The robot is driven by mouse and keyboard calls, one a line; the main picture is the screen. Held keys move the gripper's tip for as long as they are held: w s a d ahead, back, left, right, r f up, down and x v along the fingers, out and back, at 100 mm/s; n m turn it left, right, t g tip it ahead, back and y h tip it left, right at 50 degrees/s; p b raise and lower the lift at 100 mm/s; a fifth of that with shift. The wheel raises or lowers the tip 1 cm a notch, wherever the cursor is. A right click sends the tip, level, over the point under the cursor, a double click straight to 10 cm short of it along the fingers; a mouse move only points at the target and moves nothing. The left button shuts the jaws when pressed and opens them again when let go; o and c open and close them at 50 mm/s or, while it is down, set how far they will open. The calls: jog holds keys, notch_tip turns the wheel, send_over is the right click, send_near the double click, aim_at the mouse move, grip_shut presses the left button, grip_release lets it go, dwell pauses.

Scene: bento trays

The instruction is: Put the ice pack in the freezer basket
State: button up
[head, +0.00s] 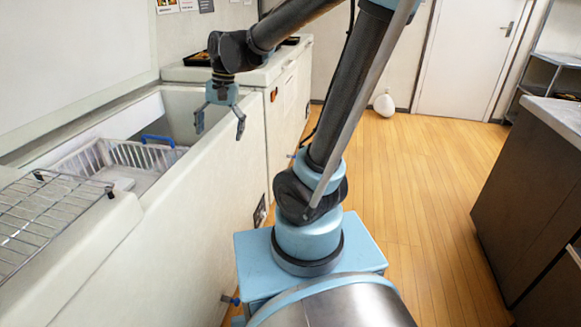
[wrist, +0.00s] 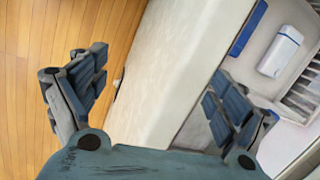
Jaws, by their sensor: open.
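My gripper (head: 220,135) is open and empty, pointing down above the front wall of the open chest freezer; its two spread fingers also show in the wrist view (wrist: 158,68). A white pack with blue ends, likely the ice pack (wrist: 281,51), lies low in the freezer, right of the fingers and apart from them. The white slatted freezer basket (head: 100,152) sits inside the freezer, left of my gripper, with a blue strip (head: 157,140) at its far end. Slats (wrist: 301,94) show beside the pack. I cannot tell for sure whether the pack lies within the basket.
The freezer's front wall (head: 205,190) stands between its inside and the wooden floor (head: 410,190). A wire rack (head: 45,215) lies on the freezer top at the left. A second freezer with a dark tray (head: 200,58) stands behind. A dark counter (head: 530,190) is at right.

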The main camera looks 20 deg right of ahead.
jog(key=s+d+f+n+t+h, duration=0.1)
jog(key=s+d+f, duration=0.3)
jog(key=d, duration=0.5)
jog(key=s+d+f+n+t+h, duration=0.1)
jog(key=s+d+f, duration=0.4)
jog(key=d, duration=0.5)
jog(key=shift+s+d+n+t, duration=0.25)
jog(key=shift+s+n+t, duration=0.35)
jog(key=shift+s, duration=0.6)
